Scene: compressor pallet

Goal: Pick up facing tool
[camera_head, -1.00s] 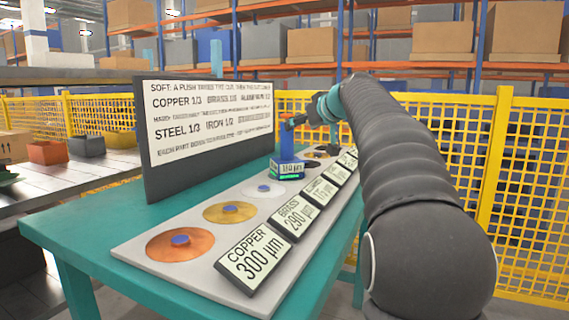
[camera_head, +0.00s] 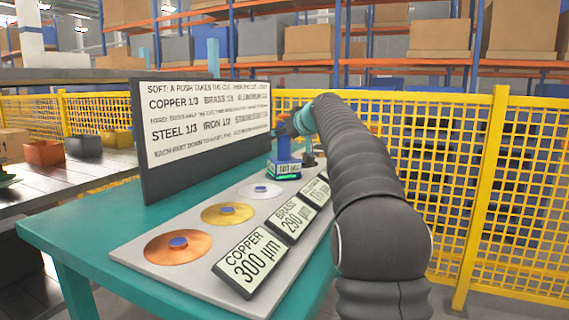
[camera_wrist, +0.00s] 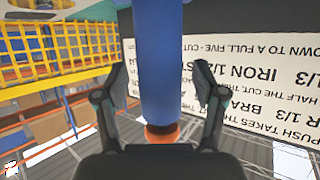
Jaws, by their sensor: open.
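The facing tool (camera_head: 285,168) is a blue upright body with a small lit display on its base. It stands on the grey board (camera_head: 135,252) in the camera_head view, past the pale disc. My gripper (camera_head: 287,130) is at the tool's upper part there, partly hidden by my arm. In the camera_wrist view the tool's blue shaft (camera_wrist: 160,60) passes between the fingers of my gripper (camera_wrist: 161,82), with an orange end near the palm. The fingers are open, with a visible gap on each side of the shaft.
The teal table (camera_head: 80,225) carries the board with a copper disc (camera_head: 178,250), a brass disc (camera_head: 228,216) and a pale disc (camera_head: 260,193), plus label plates such as copper (camera_head: 252,262). A sign panel (camera_head: 205,130) stands behind them. Yellow fence (camera_head: 510,200) is beyond the table.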

